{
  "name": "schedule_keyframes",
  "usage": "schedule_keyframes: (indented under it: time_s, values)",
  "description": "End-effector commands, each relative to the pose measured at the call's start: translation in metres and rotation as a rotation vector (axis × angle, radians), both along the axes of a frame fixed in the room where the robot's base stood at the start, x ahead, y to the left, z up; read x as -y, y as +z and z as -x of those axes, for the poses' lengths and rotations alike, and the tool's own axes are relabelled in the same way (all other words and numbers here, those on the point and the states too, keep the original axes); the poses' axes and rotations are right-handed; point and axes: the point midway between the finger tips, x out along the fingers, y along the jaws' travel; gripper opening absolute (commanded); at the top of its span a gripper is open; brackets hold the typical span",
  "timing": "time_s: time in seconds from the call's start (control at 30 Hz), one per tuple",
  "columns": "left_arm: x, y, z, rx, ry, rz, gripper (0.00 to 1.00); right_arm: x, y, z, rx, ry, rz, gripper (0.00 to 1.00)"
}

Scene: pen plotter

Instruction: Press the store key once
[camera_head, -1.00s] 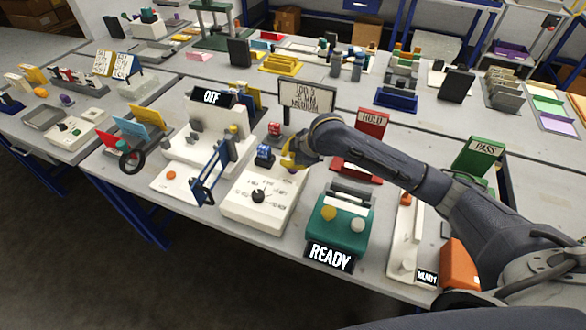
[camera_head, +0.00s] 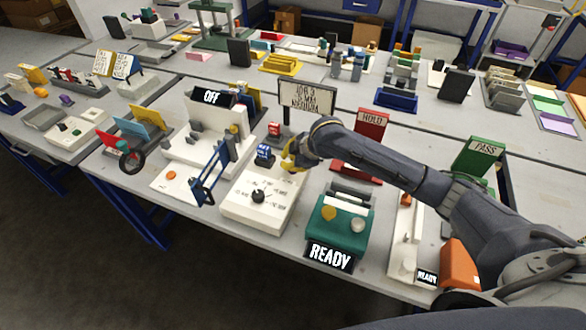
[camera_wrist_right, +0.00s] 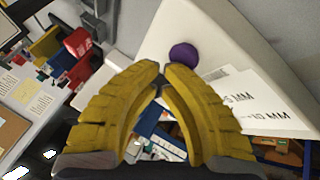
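A white control box (camera_head: 240,208) with a black dial (camera_head: 258,196) and small printed labels stands near the table's front edge. In the right wrist view a round purple key (camera_wrist_right: 183,54) sits on a white sloped surface (camera_wrist_right: 215,45) with printed MM labels. I cannot read a name on it. My right gripper (camera_head: 288,163) is over the back right of the box. Its yellow fingertips (camera_wrist_right: 162,68) are together, empty, and just short of the purple key in the picture; contact cannot be told. In the head view the gripper covers the key. My left gripper is out of view.
A white plotter-like machine (camera_head: 195,150) with an OFF display (camera_head: 212,97) stands left of the box. A green READY unit (camera_head: 340,222) is close on the right. A job sign (camera_head: 307,97) and a red HOLD sign (camera_head: 372,122) stand behind.

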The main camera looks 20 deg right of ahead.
Motion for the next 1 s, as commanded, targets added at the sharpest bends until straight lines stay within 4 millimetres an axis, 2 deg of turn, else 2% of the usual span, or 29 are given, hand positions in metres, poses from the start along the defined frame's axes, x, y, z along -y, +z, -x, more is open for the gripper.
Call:
schedule_keyframes:
  time_s: [1.0]
  values:
    - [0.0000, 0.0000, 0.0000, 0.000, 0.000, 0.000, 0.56, 0.0001, -0.0080, 0.0002, -0.001, 0.000, 0.001, 0.00]
